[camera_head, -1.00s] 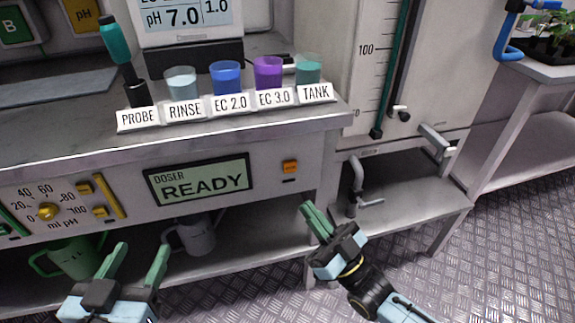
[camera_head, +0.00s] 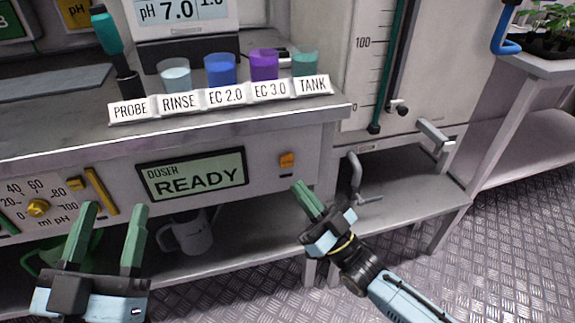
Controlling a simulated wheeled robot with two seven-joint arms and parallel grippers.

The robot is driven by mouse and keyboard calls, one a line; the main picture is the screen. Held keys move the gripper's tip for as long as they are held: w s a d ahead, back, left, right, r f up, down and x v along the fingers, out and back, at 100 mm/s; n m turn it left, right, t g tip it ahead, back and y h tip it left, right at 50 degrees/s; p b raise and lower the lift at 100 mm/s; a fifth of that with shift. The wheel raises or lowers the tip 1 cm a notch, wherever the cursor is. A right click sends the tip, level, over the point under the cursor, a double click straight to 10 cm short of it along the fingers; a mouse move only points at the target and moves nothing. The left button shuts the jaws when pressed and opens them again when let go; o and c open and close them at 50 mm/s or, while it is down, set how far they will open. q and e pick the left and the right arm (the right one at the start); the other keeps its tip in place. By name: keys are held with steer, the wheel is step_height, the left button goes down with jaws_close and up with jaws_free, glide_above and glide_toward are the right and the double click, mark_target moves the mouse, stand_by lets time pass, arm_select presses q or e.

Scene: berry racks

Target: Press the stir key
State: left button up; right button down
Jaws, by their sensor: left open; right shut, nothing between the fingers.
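An orange key (camera_head: 287,160) sits on the front panel right of the doser display (camera_head: 192,174), which reads READY. Its marking is too small to read, so I cannot tell if it is the stir key. My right gripper (camera_head: 299,188) is shut and empty, its fingertips a little below the orange key in the picture and apparently apart from it. My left gripper (camera_head: 112,211) is open and empty in front of the lower left of the panel, near the yellow dial (camera_head: 38,207) and a small yellow key (camera_head: 75,184).
Labelled cups, among them a purple one (camera_head: 264,65), stand on the bench top with a probe (camera_head: 106,35) at their left. A grey mug (camera_head: 188,236) and a green mug (camera_head: 52,253) are on the shelf below. A metal tap (camera_head: 355,178) is right of my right gripper.

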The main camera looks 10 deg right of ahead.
mark_target(283, 158)
arm_select(q)
steer(key=shift+s+a+r+t+h+b, duration=0.15)
steer(key=shift+s+r+t+h+b, duration=0.15)
steer(key=shift+s+r+t+b, duration=0.45)
steer(key=shift+s+a+r+t+h+b, duration=0.15)
steer(key=shift+s+r+t+h+b, duration=0.25)
steer(key=shift+t, duration=0.65)
arm_select(e)
steer(key=shift+w+a, duration=0.1)
steer(key=shift+w, duration=2.3)
arm_select(q)
steer(key=shift+r, duration=0.1)
arm_select(e)
steer(key=shift+w, duration=0.4)
arm_select(q)
steer(key=shift+f, duration=0.35)
arm_select(e)
steer(key=shift+w, duration=0.45)
arm_select(q)
steer(key=shift+r, duration=0.15)
arm_select(e)
steer(key=shift+s, duration=0.15)
arm_select(q)
steer(key=shift+r+p, duration=0.4)
steer(key=shift+r, duration=0.1)
arm_select(e)
steer(key=shift+s, duration=0.75)
